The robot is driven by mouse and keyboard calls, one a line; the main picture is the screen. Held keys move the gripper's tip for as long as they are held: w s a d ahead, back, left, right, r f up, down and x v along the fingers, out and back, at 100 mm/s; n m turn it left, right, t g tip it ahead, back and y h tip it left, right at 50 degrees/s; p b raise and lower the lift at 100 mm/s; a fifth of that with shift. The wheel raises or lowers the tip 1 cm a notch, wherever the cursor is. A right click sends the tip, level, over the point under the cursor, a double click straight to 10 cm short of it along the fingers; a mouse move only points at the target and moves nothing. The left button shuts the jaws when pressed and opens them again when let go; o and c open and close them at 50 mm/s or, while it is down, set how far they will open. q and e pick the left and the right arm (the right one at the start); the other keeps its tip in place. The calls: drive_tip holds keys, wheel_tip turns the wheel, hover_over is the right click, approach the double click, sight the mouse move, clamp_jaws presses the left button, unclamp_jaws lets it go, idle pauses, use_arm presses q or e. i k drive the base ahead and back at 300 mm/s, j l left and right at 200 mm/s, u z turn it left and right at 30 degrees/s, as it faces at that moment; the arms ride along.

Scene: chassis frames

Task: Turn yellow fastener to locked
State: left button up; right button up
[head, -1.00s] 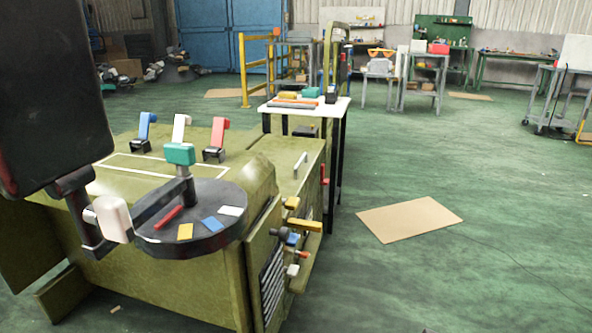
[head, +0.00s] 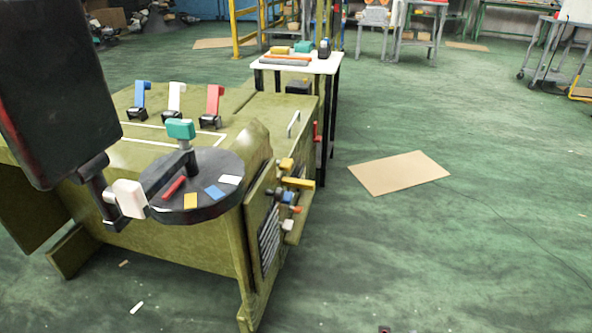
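On the side panel at the right end of the olive chassis (head: 190,256), a long yellow handle (head: 299,184) sticks out sideways to the right. A smaller yellow piece (head: 286,164) sits just above it. I cannot tell which of the two is the yellow fastener, or whether either is locked. Small blue (head: 288,197), red-orange (head: 296,209) and white (head: 287,225) pieces sit below. A tiny dark thing at the bottom edge (head: 384,329) is too cut off to identify.
A black disc (head: 215,207) with coloured marks and a teal-topped lever (head: 180,129) stands on the chassis. Blue, white and red levers stand behind it. A white-topped table (head: 322,65) is beyond.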

sight(286, 164)
drive_tip(key=i+l, duration=0.25)
drive_tip(key=i+l+u, duration=0.1)
drive_tip(key=i+l, duration=0.15)
drive_tip(key=l, duration=0.2)
drive_tip(key=i+l, duration=0.2)
drive_tip(key=l, duration=0.2)
